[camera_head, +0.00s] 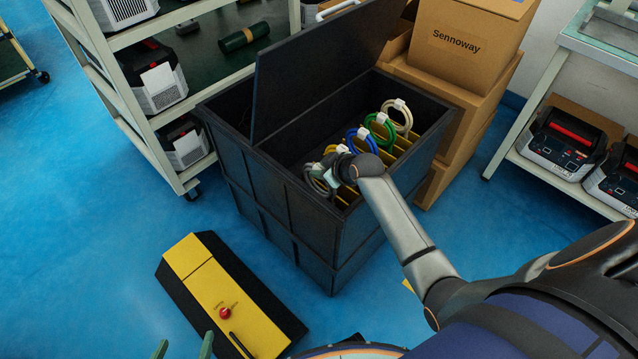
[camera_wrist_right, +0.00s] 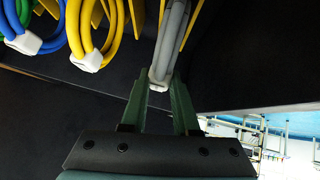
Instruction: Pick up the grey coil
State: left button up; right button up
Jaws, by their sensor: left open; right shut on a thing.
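The grey coil (camera_head: 313,178) is at the near end of a row of coils in the black bin (camera_head: 290,215). My right gripper (camera_head: 328,178) reaches into the bin there, partly hidden by its own wrist. In the right wrist view the grey coil (camera_wrist_right: 173,38) hangs upright between the two green fingers (camera_wrist_right: 160,84), which are shut on its light tag. Whether the coil is clear of its slot cannot be told. My left gripper (camera_head: 184,346) is open and empty at the bottom edge of the head view, with only its fingertips showing.
Yellow dividers and yellow, blue (camera_head: 362,138), green (camera_head: 380,128) and cream (camera_head: 400,112) coils stand beside it. The bin's raised lid (camera_head: 320,65) is behind. A yellow-black box (camera_head: 220,300) lies on the floor. Cartons (camera_head: 455,50) and shelves flank the bin.

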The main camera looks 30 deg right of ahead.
grip_shut()
dwell(0.8)
